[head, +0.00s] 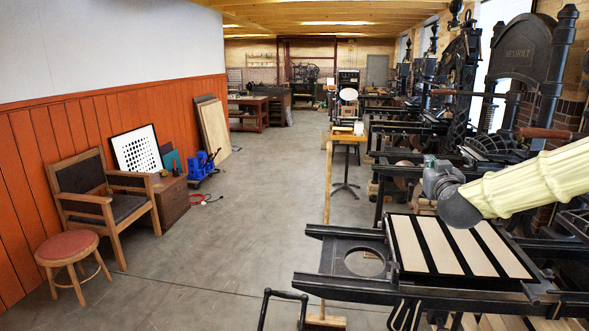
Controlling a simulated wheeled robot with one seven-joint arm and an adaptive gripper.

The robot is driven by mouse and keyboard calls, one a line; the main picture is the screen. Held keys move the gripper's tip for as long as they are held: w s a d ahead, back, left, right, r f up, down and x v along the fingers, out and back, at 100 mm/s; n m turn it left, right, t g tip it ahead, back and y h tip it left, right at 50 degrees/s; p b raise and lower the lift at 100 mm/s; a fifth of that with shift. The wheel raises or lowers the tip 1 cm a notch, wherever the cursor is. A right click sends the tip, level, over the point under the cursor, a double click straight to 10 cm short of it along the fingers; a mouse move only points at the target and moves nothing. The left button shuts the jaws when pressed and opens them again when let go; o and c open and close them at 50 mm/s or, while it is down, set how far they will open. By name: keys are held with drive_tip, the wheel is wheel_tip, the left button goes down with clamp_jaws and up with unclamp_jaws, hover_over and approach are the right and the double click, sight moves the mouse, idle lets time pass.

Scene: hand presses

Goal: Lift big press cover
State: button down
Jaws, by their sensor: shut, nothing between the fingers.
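The big press in the foreground has a flat, black-framed panel (405,243) with cream and black stripes, apparently its cover. It lies flat on the black press bed (330,286), with its right side running toward the picture's right edge. My gripper (436,172) is at the end of my cream ribbed arm, which reaches in from the right. It appears above and beyond the panel's far edge, apart from it, and holds nothing. The fingers are small and partly lost against the dark machinery behind. The near end of the panel is visible and uncovered.
Black rails with a round-holed plate (362,258) extend left of the panel. A black tubular handle (283,294) stands at the bottom. More presses (465,70) line the right side. A wooden armchair (105,192) and red stool (73,248) stand left. The middle floor is clear.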

drive_tip(key=s+a+b, duration=0.1)
drive_tip(key=s+b, duration=0.2)
drive_tip(key=s, duration=0.6)
drive_tip(key=w+r+n+y+b, duration=0.1)
drive_tip(key=w+n+b, duration=0.3)
drive_tip(key=w+b, duration=0.2)
drive_tip(key=shift+w+a+r+n, duration=0.2)
drive_tip(key=shift+w+n, duration=0.2)
drive_tip(key=shift+w, duration=0.35)
idle(0.5)
drive_tip(key=shift+a, duration=0.1)
